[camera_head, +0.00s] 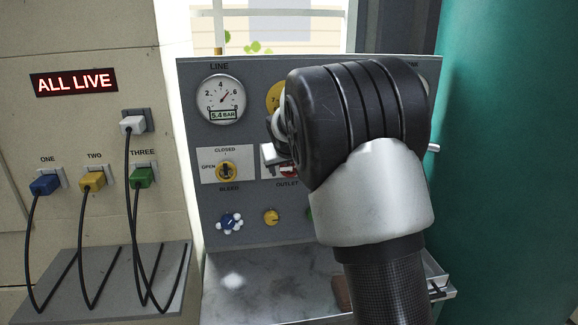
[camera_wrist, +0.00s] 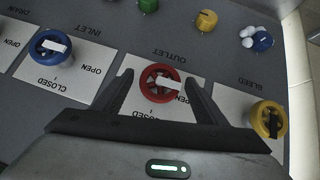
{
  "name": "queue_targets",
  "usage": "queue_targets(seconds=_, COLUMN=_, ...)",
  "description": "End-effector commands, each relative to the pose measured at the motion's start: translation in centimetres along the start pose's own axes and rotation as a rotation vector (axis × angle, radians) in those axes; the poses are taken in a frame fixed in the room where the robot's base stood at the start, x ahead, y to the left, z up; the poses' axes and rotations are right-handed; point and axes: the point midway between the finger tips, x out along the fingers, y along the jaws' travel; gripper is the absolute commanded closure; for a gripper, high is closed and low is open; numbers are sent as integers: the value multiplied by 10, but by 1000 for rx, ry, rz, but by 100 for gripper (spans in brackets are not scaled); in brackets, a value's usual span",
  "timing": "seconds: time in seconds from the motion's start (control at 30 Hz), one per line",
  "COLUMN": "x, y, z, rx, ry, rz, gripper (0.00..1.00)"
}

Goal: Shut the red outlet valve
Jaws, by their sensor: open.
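My gripper (camera_wrist: 158,77) is open, with one finger on each side of the red wheel. I cannot tell whether the fingers touch it. The right finger covers part of the plate. In the head view my arm hides most of the red valve (camera_head: 289,173), and my gripper (camera_head: 276,153) shows only in part.
The blue inlet valve (camera_wrist: 39,53) and the yellow bleed valve (camera_wrist: 258,118) flank the red one closely. A line gauge (camera_head: 221,98) reads 5.4 BAR. An ALL LIVE sign (camera_head: 74,82) and plugged cables are on the left wall. A shelf (camera_head: 255,290) juts out below the panel.

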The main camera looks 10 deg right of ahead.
Motion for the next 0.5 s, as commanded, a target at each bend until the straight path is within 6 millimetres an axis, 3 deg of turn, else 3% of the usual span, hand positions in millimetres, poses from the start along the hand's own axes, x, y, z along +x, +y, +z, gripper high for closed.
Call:
queue_targets(seconds=0.33, x=6, y=0, z=0, rx=0, ry=-1, rz=0, gripper=34)
queue_targets(seconds=0.37, x=5, y=0, z=0, rx=0, ry=-1, rz=0, gripper=35)
queue_targets(seconds=0.5, x=5, y=0, z=0, rx=0, ry=-1, rz=0, gripper=59)
